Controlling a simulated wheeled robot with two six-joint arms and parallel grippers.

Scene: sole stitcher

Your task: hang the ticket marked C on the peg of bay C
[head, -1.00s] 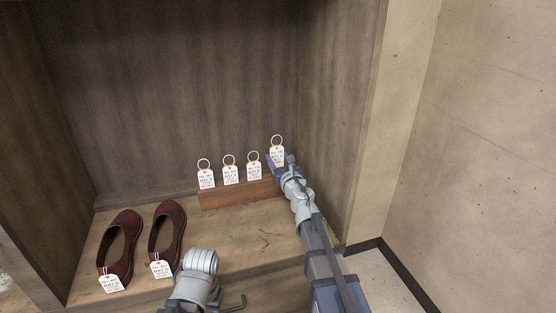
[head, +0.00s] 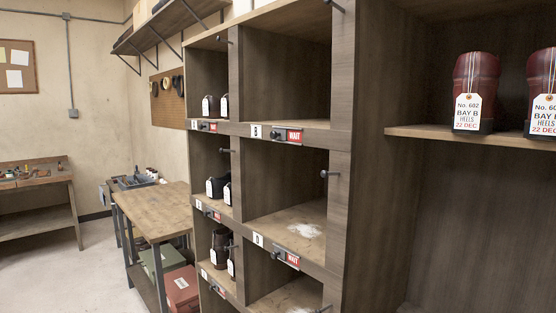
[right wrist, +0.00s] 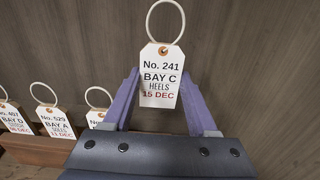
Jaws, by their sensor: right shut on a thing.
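In the right wrist view my right gripper (right wrist: 161,95) is shut on the ticket marked C (right wrist: 160,70), a white tag reading "No. 241 BAY C HEELS 15 DEC". Its pale ring (right wrist: 148,22) stands up above the fingers. The head view shows a dark wooden rack of bays with small letter plates, one a D (head: 258,239); I cannot make out a C plate. Dark pegs stick out from its uprights, such as one at middle right (head: 327,174) and one at upper left (head: 224,151). Neither gripper shows in the head view.
Other ringed tickets, one for bay D (right wrist: 10,118) and one for bay A (right wrist: 54,122), stand in a wooden holder (right wrist: 35,150). Tagged dark-red shoes (head: 473,75) sit on a right-hand shelf.

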